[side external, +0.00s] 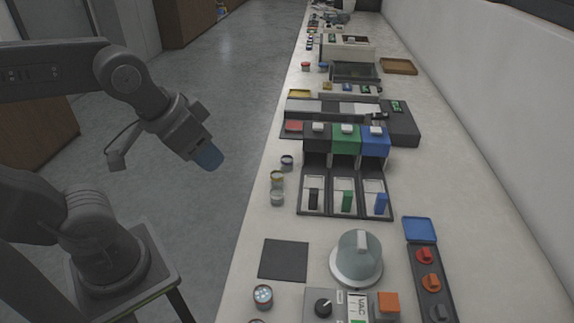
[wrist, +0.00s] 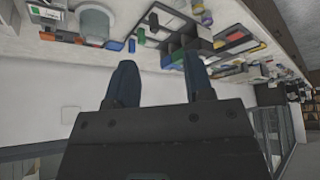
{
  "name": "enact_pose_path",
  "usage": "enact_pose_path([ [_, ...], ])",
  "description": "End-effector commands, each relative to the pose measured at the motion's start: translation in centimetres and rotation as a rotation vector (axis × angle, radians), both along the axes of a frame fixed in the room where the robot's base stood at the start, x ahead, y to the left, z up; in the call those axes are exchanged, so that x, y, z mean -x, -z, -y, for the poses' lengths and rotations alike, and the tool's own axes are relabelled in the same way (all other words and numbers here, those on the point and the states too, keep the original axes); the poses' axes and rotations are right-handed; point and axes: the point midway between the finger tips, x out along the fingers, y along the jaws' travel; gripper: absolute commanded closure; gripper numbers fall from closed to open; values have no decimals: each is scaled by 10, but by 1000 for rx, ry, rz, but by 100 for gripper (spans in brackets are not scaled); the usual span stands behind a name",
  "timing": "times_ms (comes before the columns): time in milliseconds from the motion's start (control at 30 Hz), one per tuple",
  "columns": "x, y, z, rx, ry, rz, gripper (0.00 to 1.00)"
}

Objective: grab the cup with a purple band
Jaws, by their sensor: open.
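Several small cups stand in a short row along the bench's left edge in the side external view. The farthest one (side external: 287,162) has a dark band that looks purple. A cup with a yellowish band (side external: 277,178) and a cup with a grey-green band (side external: 277,197) stand nearer the camera. My gripper (side external: 208,156) hangs over the floor, left of the bench and apart from the cups. In the wrist view its two dark blue fingers (wrist: 160,82) are spread with nothing between them.
Black, green and blue dispensers (side external: 346,140) stand right of the cups. A dark square mat (side external: 284,259), a grey domed device (side external: 356,258) and a cup with pale contents (side external: 263,296) are nearer. A wall bounds the right; open floor (side external: 240,70) lies left.

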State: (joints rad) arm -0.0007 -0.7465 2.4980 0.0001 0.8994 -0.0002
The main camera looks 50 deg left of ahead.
Motion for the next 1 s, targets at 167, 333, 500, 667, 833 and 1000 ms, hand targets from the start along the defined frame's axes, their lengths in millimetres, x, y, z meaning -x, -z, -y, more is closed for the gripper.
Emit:
enact_pose_path([
  [167,-28,-2,-7,1,-38,-26,52],
  [333,-86,3,-27,5,-112,-73,52],
  [500,-148,25,-56,12,-191,-117,52],
  [667,-198,60,-86,21,-258,-156,52],
  [833,-229,93,-110,28,-305,-181,52],
  [1000,-240,109,-119,31,-321,-190,52],
])
